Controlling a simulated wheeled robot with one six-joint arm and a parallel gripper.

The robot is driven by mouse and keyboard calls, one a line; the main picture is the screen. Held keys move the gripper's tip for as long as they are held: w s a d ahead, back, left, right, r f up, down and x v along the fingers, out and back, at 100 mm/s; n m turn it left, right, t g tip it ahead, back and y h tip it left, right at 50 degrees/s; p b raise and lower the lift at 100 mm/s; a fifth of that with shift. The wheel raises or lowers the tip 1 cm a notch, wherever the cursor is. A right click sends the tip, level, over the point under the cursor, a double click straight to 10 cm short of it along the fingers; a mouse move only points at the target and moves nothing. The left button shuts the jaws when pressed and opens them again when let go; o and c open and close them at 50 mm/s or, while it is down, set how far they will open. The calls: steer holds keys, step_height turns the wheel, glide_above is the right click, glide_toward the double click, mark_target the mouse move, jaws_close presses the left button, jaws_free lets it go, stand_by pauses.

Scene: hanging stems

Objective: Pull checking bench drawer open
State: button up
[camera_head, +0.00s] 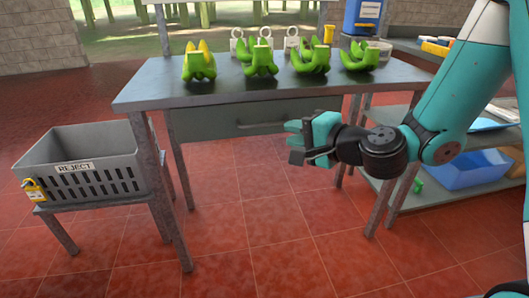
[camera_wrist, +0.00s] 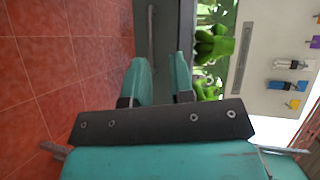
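The checking bench (camera_head: 150,88) has a grey drawer (camera_head: 205,124) under its top, and the drawer front looks flush, so it appears closed. A long bar handle (camera_head: 262,126) runs across the drawer front. My gripper (camera_head: 292,134) is in front of the drawer, near the right end of the handle. In the wrist view my gripper (camera_wrist: 161,62) is open, with a clear gap between its two teal fingers. The handle (camera_wrist: 151,30) shows ahead, in line with the gap and nearer the left finger. Nothing is held. I cannot tell whether a fingertip touches the handle.
Several green fruit bunches (camera_head: 261,62) stand on the bench top. A grey reject crate (camera_head: 85,158) stands on a low stand at left. A shelf unit with a blue bin (camera_head: 470,170) is at right. The tiled floor before the bench is clear.

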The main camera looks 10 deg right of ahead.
steer(key=w+d+f+m+t+h+b, duration=0.1)
steer(key=w+d+f+m+h, duration=0.1)
steer(key=d+f+m, duration=0.15)
steer(key=p, duration=0.5)
glide_toward(266, 125)
steer(key=shift+t, duration=0.3)
steer(key=p+x, duration=0.3)
steer(key=x, duration=0.7)
steer(key=shift+w+a+f, duration=0.15)
steer(key=shift+w+f, duration=0.1)
jaws_close()
